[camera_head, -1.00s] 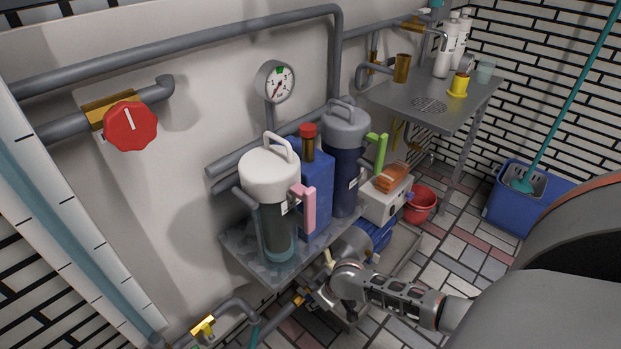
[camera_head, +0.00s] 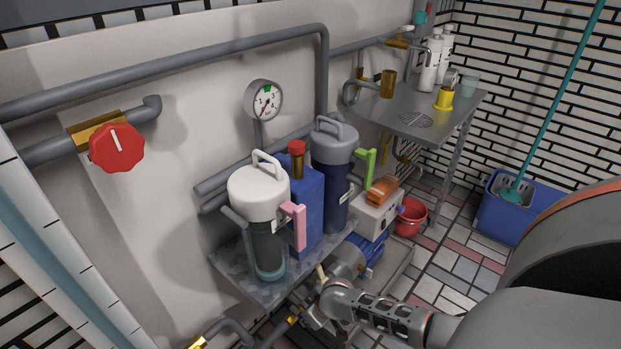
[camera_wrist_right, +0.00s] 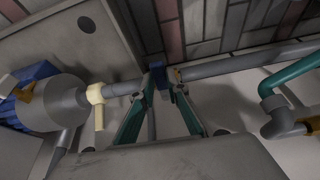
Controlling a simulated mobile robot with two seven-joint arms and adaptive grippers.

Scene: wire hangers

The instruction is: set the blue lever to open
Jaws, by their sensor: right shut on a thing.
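In the right wrist view, the blue lever (camera_wrist_right: 160,76) stands at the pipe line, between the tips of my right gripper's teal fingers (camera_wrist_right: 163,88). The fingers are closed in on it from both sides. Only its upper part shows clearly, and I cannot tell its setting. In the head view, my right arm reaches in from the right, and the right gripper (camera_head: 311,314) is low beside the pipe below the shelf. The lever cannot be made out there. My left gripper is not in view.
A cream-handled valve (camera_wrist_right: 97,97) and a grey motor-like body (camera_wrist_right: 52,101) are left of the gripper. Filter canisters (camera_head: 258,190) stand on the shelf (camera_head: 236,266) above. Tiled floor (camera_head: 452,268) is open at right.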

